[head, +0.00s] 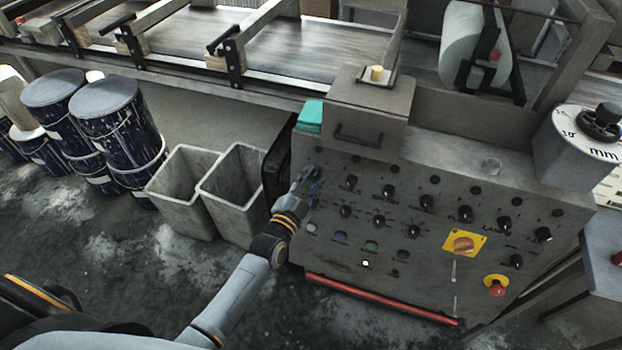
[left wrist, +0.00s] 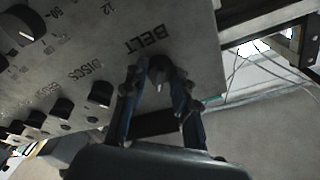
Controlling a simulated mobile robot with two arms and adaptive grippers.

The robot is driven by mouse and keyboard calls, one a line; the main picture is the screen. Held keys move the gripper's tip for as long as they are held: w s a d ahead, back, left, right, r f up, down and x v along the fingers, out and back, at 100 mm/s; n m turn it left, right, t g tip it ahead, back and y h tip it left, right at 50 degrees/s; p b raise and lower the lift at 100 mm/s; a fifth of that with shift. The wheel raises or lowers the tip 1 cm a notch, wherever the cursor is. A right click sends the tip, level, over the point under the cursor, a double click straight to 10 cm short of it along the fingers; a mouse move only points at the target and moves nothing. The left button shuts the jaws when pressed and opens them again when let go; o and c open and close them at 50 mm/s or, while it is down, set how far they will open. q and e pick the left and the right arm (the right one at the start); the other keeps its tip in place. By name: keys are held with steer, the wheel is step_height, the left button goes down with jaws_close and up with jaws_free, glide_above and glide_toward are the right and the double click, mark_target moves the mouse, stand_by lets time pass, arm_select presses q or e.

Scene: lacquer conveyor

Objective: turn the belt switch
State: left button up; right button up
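The belt switch (left wrist: 158,68) is a small black knob with a white pointer line, below the upside-down word BELT on the grey panel in the left wrist view. My left gripper (left wrist: 157,80) has its two blue fingers spread, one on each side of this knob, and looks open; whether a finger touches the knob is unclear. In the head view my left gripper (head: 310,178) is at the upper left of the control panel (head: 330,255) and hides the belt switch. My right gripper is in neither view.
Several other black knobs (head: 389,191) fill the panel, with a yellow-backed orange switch (head: 463,244) and a red stop button (head: 497,290). Two grey bins (head: 240,190) and dark drums (head: 115,115) stand to the left. The conveyor (head: 300,50) runs behind.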

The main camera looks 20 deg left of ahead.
arm_select(q)
jaws_close()
steer(key=shift+n, duration=0.4)
steer(key=n+y, duration=0.1)
steer(key=n, duration=0.2)
steer(key=n+p, duration=0.1)
steer(key=n, duration=0.2)
steer(key=shift+d+y, duration=0.2)
steer(key=shift+y, duration=0.2)
steer(key=n+p, duration=0.1)
steer(key=n, duration=0.2)
steer(key=n+y+p, duration=0.1)
steer(key=n, duration=0.3)
steer(key=shift+d+y, duration=0.1)
steer(key=shift+y, duration=0.2)
steer(key=shift+n, duration=0.3)
steer(key=o, duration=1)
jaws_free()
steer(key=s, duration=1.2)
steer(key=shift+d, duration=0.45)
